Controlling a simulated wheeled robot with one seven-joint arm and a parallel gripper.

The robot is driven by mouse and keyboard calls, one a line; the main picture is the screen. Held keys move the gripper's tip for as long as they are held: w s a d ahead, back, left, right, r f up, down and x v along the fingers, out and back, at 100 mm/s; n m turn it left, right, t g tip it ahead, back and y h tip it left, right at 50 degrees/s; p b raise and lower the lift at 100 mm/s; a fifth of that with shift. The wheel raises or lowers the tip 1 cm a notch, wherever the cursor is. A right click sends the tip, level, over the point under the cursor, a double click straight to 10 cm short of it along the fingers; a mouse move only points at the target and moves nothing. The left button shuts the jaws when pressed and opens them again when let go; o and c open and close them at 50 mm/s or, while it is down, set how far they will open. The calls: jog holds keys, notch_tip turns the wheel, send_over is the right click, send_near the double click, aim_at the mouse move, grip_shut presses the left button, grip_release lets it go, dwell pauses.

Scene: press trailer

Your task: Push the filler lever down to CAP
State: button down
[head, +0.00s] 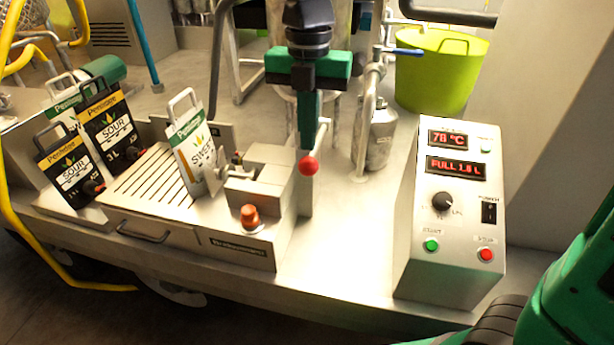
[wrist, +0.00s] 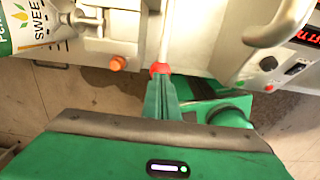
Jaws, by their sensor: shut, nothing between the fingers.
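The filler lever shows as a red ball knob (head: 308,166) on a thin pale rod, right of the steel filler block (head: 262,195). In the wrist view the knob (wrist: 160,68) sits at the end of the rod (wrist: 167,30). My gripper (head: 307,145) points down with its green fingers shut and empty, its tips just above the knob. In the wrist view its fingertips (wrist: 160,78) overlap the knob's near edge; I cannot tell whether they touch. No CAP mark is readable. A SWEET pouch (head: 188,140) stands at the filler's left side.
Several SOUR pouches (head: 108,125) stand left of a slotted tray (head: 142,175). An orange button (head: 250,218) is on the filler's front. A control box (head: 455,215) reading 78 °C and FULL stands right. A lime bucket (head: 440,72) is behind. Bare bench lies between filler and box.

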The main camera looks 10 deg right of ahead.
aim_at(308, 157)
jog(key=shift+f, duration=2.5)
jog(key=shift+w+d+f, duration=0.1)
jog(key=shift+w+f, duration=0.1)
jog(key=shift+f, duration=0.75)
jog(key=shift+w+d+f, duration=0.1)
jog(key=shift+w+f, duration=0.1)
jog(key=shift+f, duration=0.7)
jog(key=shift+r, duration=5.05)
jog(key=shift+s, duration=0.1)
